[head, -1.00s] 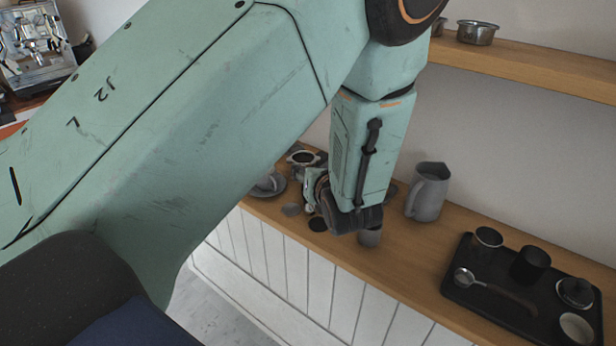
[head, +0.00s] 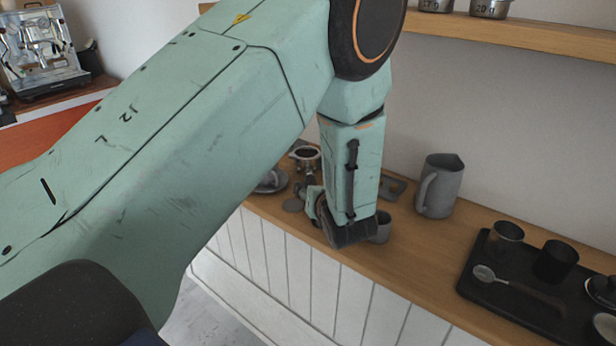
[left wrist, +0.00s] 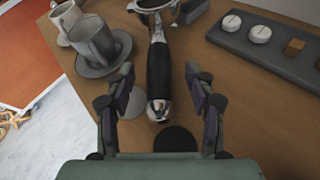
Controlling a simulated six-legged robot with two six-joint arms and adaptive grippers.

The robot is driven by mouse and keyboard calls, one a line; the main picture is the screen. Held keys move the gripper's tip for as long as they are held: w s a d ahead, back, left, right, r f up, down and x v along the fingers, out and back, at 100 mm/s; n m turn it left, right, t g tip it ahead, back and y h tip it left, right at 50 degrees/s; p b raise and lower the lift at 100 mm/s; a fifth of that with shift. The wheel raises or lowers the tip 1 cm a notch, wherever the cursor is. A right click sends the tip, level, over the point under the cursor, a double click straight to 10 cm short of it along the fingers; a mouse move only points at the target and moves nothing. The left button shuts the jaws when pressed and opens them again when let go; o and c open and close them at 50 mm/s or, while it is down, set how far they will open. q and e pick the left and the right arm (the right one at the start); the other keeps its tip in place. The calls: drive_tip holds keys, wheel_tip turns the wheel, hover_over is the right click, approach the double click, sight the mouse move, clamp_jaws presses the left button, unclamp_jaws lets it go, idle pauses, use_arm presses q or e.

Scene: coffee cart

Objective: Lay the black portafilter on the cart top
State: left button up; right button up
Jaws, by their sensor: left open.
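The portafilter (left wrist: 158,75), with a black handle and a metal end, lies over the wooden cart top (left wrist: 55,115) in the left wrist view. Its metal ring is cut off at the top edge there. The ring shows in the head view (head: 305,154), with the handle mostly hidden by my arm. My left gripper (left wrist: 158,72) is open, its fingers on either side of the handle with gaps between. In the head view my left gripper (head: 318,208) is low over the cart's front edge. My right gripper is not in view.
A grey block (left wrist: 245,45) with round pieces is right. A jug (head: 438,187) and black tray (head: 475,287) are farther right; bare wood lies between.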

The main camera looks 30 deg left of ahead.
sight(312, 183)
use_arm(q)
drive_tip(key=shift+b+x, duration=0.4)
drive_tip(key=shift+x, duration=0.75)
drive_tip(key=shift+w+a+f, duration=0.15)
drive_tip(key=shift+w+a, duration=0.2)
drive_tip(key=shift+c, duration=0.3)
drive_tip(key=shift+s, duration=0.15)
drive_tip(key=c, duration=0.3)
clamp_jaws()
